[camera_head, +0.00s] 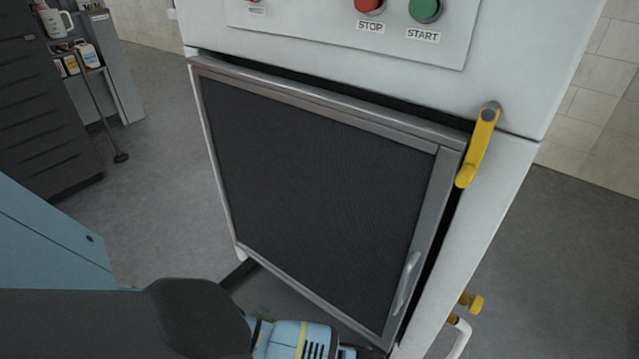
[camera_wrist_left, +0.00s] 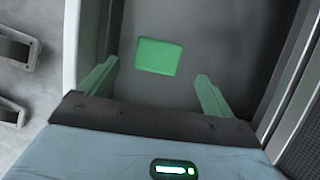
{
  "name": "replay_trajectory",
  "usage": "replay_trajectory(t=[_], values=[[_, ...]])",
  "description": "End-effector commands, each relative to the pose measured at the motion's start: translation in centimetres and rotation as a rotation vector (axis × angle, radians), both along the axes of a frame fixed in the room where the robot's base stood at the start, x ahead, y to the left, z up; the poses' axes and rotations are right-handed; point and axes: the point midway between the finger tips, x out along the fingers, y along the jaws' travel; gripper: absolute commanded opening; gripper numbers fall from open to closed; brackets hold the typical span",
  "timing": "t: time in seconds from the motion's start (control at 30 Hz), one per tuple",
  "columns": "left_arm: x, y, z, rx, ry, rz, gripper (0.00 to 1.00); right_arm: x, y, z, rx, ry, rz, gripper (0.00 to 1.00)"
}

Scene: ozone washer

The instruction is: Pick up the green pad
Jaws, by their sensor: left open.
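A flat green pad (camera_wrist_left: 159,57) lies on a grey surface inside a bay, seen in the left wrist view. My left gripper (camera_wrist_left: 153,85) is open, with its two green fingers spread wide on either side below the pad in that picture. The pad lies beyond the fingertips, apart from them and not between them. In the head view my left arm comes in at the bottom left and ends in a light blue wrist (camera_head: 295,340) near the bottom of the washer door. The left fingers and the pad are hidden there. My right gripper shows in no view.
The washer door (camera_head: 320,190), a dark panel in a metal frame, stands slightly ajar above my left wrist. A yellow latch handle (camera_head: 478,145) is at its upper right. The red stop button (camera_head: 370,5) and green start button (camera_head: 425,8) are above. Open floor lies left.

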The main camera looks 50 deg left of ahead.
Motion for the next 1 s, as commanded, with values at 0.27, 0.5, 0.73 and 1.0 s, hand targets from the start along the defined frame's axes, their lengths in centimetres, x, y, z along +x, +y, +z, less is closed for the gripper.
replay_trajectory(t=[0.27,0.5,0.73,1.0], values=[[-0.2,0.6,-1.4,-0.001,0.0,0.001,0.89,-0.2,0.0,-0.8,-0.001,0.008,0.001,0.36],[-0.6,1.5,-3.4,0.0,0.003,0.0,0.89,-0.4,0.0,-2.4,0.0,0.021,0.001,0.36],[-1.0,2.6,-6.0,-0.001,0.003,0.001,0.89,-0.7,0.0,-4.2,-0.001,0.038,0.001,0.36],[-0.9,2.7,-5.9,-0.002,-0.001,0.001,0.86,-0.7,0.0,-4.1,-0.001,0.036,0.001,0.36]])
